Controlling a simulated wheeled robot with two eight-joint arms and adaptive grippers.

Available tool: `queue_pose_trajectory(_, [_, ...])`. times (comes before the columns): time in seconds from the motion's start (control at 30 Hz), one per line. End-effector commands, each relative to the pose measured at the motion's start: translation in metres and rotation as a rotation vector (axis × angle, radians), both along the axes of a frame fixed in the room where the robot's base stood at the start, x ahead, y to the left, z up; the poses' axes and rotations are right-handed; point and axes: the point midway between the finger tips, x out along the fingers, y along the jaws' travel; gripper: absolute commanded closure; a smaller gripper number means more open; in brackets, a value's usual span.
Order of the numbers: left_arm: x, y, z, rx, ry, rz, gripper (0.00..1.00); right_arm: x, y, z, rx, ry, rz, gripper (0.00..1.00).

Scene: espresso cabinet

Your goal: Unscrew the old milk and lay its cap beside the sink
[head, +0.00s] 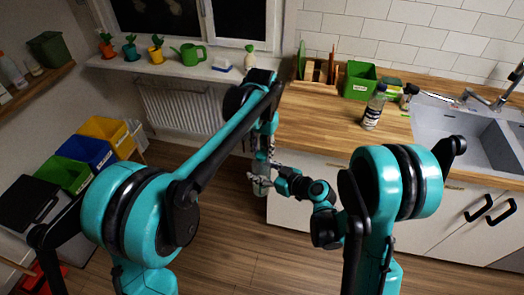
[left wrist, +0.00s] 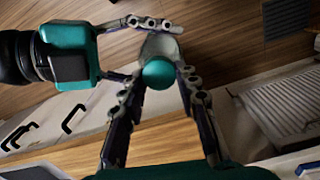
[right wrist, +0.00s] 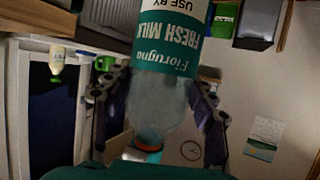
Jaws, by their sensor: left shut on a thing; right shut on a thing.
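The milk bottle (right wrist: 165,95) is clear, with a teal-and-white "Fresh Milk" label, an orange ring at its neck and a teal cap (left wrist: 158,74). In the head view the bottle (head: 262,186) hangs upright in front of the cabinets, above the floor. My right gripper (right wrist: 160,100) is shut around the bottle's body. My left gripper (left wrist: 157,88) comes from above, shut on the cap. The cap appears to sit on the bottle; whether it is loosened cannot be told. The grey sink (head: 440,118) is at the right of the counter.
Another dark-labelled bottle (head: 374,108) stands on the wooden counter (head: 315,125), left of the sink. A green box (head: 359,80) and a small jar (head: 408,95) stand behind. The counter's front left is clear. The radiator (head: 185,105) is at the left.

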Motion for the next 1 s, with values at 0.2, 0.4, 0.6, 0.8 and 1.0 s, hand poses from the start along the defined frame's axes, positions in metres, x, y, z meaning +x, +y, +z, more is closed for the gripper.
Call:
queue_pose_trajectory(0.2, [-0.003, -0.004, 0.0, -0.005, 0.006, -0.01, 1.0, 0.001, 0.002, 0.0, 0.001, -0.001, 0.003, 1.0])
queue_pose_trajectory(0.4, [-0.003, -0.004, 0.0, -0.006, 0.005, -0.011, 1.0, 0.0, 0.002, 0.0, 0.001, -0.001, 0.003, 1.0])
queue_pose_trajectory(0.6, [-0.002, -0.004, 0.001, -0.006, 0.005, -0.011, 1.0, 0.0, 0.002, 0.0, 0.001, 0.0, 0.004, 1.0])
queue_pose_trajectory(0.8, [-0.002, -0.004, 0.005, -0.006, 0.005, -0.011, 1.0, 0.0, 0.002, 0.0, 0.0, 0.0, 0.004, 1.0])
queue_pose_trajectory(1.0, [-0.002, -0.003, 0.013, -0.003, 0.003, -0.01, 1.0, 0.0, 0.001, 0.0, 0.001, -0.001, 0.003, 1.0])
